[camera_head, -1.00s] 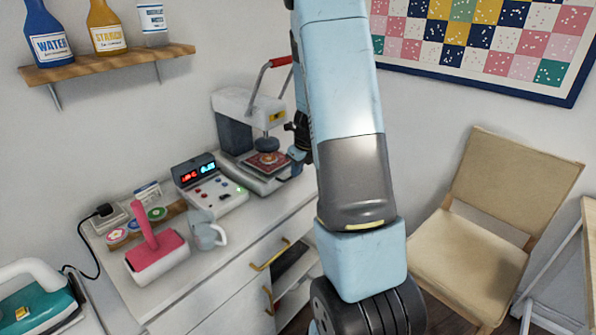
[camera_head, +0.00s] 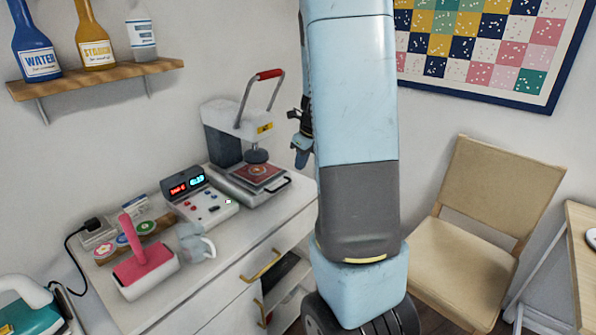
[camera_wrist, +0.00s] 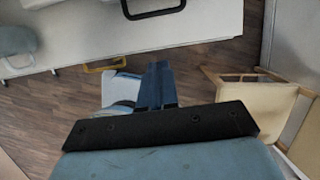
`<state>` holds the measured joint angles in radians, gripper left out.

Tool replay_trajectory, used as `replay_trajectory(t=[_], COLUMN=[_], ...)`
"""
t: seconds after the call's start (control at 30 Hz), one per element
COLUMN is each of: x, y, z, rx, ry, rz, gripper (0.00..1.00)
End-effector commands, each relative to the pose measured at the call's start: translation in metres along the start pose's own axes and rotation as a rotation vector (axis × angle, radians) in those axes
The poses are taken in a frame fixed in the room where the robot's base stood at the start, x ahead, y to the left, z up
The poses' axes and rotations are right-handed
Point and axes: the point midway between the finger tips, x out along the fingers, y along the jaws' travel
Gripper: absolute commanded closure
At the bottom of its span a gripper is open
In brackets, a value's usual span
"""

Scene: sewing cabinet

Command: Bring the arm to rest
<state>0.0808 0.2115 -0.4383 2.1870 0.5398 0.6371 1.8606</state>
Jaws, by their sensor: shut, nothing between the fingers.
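My gripper (camera_head: 301,152) hangs to the left of my large blue arm link in the head view, just right of the heat press (camera_head: 247,145) and apart from it. In the wrist view my gripper (camera_wrist: 156,84) shows its blue fingers together with nothing held, above the wooden floor. The press has a red raised handle and a reddish patterned square (camera_head: 258,174) on its lower plate. My arm hides part of the wall and the cabinet's right end.
A drawer below stands partly open. A beige chair (camera_head: 465,240) is right of my arm. A bottle shelf (camera_head: 95,77) is upper left.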

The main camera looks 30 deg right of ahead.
Motion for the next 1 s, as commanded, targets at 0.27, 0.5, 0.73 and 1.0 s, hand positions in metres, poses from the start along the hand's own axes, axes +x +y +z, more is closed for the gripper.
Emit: replay_trajectory(t=[0.27, 0.5, 0.73, 1.0], x=[-0.008, -0.028, -0.075, -0.126], y=[0.000, 0.022, 0.076, 0.137], z=[0.000, 0.006, 0.010, -0.002], rx=[-0.001, -0.174, -0.633, -1.197], ry=[0.000, -0.024, -0.071, -0.101], rz=[-0.001, 0.008, 0.010, -0.032], gripper=[1.00, 1.00, 1.00, 1.00])
